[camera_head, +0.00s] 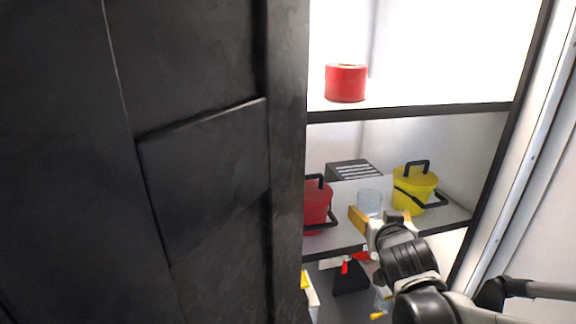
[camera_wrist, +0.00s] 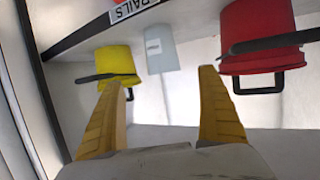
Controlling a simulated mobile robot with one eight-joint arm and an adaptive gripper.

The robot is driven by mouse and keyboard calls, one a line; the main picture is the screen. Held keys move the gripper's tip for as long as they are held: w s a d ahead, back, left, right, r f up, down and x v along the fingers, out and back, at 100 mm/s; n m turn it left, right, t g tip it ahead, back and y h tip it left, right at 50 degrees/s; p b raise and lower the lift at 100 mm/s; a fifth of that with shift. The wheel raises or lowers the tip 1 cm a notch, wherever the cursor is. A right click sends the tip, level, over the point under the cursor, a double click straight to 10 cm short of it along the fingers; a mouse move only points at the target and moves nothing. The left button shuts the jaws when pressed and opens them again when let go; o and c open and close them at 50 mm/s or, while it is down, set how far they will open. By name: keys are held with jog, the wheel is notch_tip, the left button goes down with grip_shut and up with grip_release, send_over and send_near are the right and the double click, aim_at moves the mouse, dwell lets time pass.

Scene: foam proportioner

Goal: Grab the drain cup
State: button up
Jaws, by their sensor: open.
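A clear, see-through cup (camera_head: 369,200), which I take as the drain cup, stands on the middle shelf between a red pot and a yellow pot. In the wrist view, which looks upside down, the pale cup (camera_wrist: 160,48) lies beyond the gap between my fingers. My gripper (camera_head: 382,218) is open and empty, just in front of the cup. In the wrist view my gripper's (camera_wrist: 161,80) two yellow fingers are spread wide, with the cup roughly centred between them and apart from both. My fingers partly hide the cup's base in the head view.
A slotted dark box (camera_head: 354,169) is behind. A red roll (camera_head: 346,83) sits on the upper shelf (camera_head: 420,112). A dark panel (camera_head: 200,180) fills the left.

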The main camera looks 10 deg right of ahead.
jog(key=r, duration=0.1)
send_near(368, 193)
jog(key=x, duration=0.7)
jog(key=shift+s, duration=0.15)
jog(key=c, duration=1.3)
